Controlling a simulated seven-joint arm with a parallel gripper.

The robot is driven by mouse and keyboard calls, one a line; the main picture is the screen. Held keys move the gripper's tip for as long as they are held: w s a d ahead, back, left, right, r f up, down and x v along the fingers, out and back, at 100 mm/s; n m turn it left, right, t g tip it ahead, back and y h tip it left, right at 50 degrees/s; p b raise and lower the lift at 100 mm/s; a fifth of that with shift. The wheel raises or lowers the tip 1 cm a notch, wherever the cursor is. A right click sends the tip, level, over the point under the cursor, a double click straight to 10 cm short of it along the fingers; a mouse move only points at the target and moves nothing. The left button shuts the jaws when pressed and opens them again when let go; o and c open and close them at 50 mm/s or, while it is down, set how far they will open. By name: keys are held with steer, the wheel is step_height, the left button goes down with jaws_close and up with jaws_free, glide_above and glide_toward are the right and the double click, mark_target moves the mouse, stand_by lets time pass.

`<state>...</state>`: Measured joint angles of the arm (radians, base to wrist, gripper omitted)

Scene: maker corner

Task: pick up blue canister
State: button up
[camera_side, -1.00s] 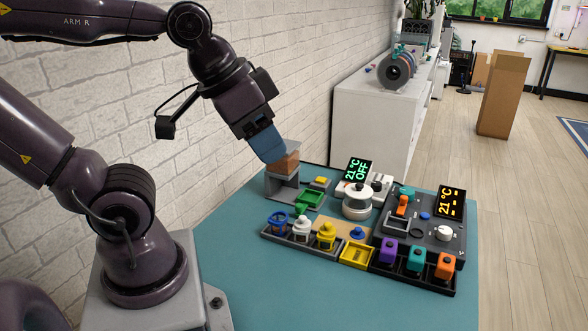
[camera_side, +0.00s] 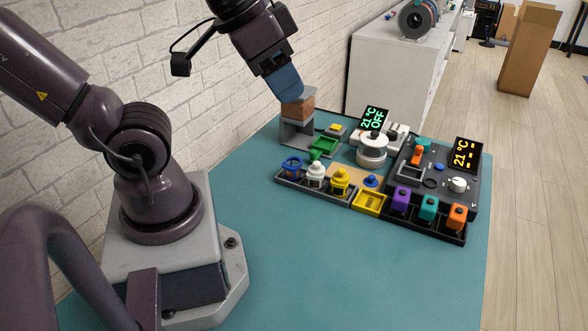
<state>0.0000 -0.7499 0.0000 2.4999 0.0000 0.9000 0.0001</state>
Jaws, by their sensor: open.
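The blue canister (camera_side: 291,166) stands in the left slot of the grey rack at the front left of the work area, left of a white canister (camera_side: 316,171) and a yellow canister (camera_side: 340,181). My gripper (camera_side: 291,97) points down with blue fingers, behind and above the blue canister and apart from it. It is open. Its fingertips are at a brown block (camera_side: 301,106) on a grey stand (camera_side: 297,132); whether they touch it I cannot tell.
A dark rack holds purple (camera_side: 402,199), teal (camera_side: 428,208) and orange (camera_side: 457,217) canisters at the right. A green tray (camera_side: 324,146), a white round device (camera_side: 373,150) and a dark control panel (camera_side: 440,172) stand behind. The teal table (camera_side: 330,260) is clear in front.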

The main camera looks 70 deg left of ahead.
stand_by(0.4)
steer(key=shift+o, duration=1.2)
